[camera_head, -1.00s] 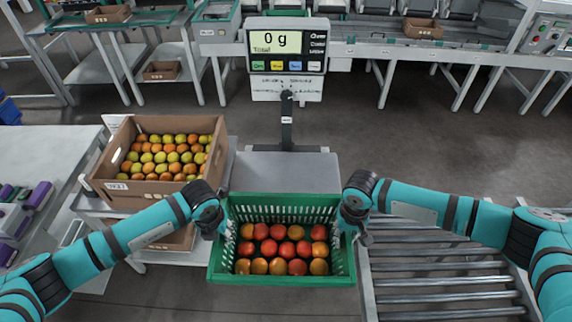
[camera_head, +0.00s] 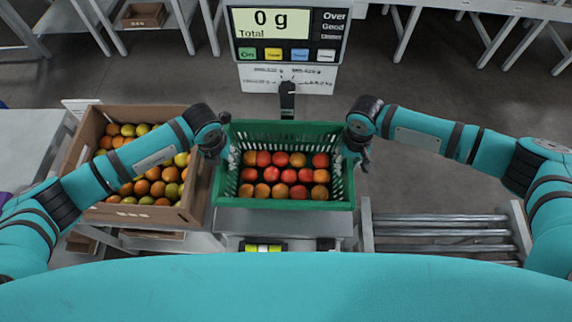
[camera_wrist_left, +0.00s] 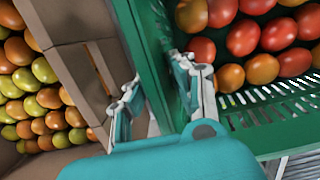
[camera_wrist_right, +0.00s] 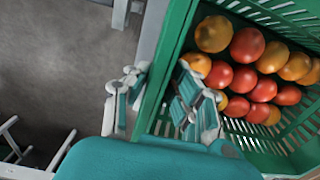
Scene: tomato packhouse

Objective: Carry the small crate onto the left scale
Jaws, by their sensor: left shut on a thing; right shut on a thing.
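The small green crate (camera_head: 285,204) holds several red and orange tomatoes and appears level. My left gripper (camera_head: 222,152) is shut on its left wall, and my right gripper (camera_head: 352,155) is shut on its right wall. In the left wrist view the fingers (camera_wrist_left: 160,88) straddle the green wall; the right wrist view shows the same grip (camera_wrist_right: 153,92). The scale's grey plate (camera_head: 285,222) shows below the crate's near edge, and the crate hides most of it. The scale display (camera_head: 270,24) behind reads 0 g. I cannot tell the gap between crate and plate.
A brown cardboard box (camera_head: 190,213) of yellow-orange tomatoes stands close at the left, partly behind my left arm. A roller conveyor (camera_head: 440,227) lies to the right. A small lit yellow-green display (camera_head: 263,247) shows below the plate. Tables and benches stand at the back.

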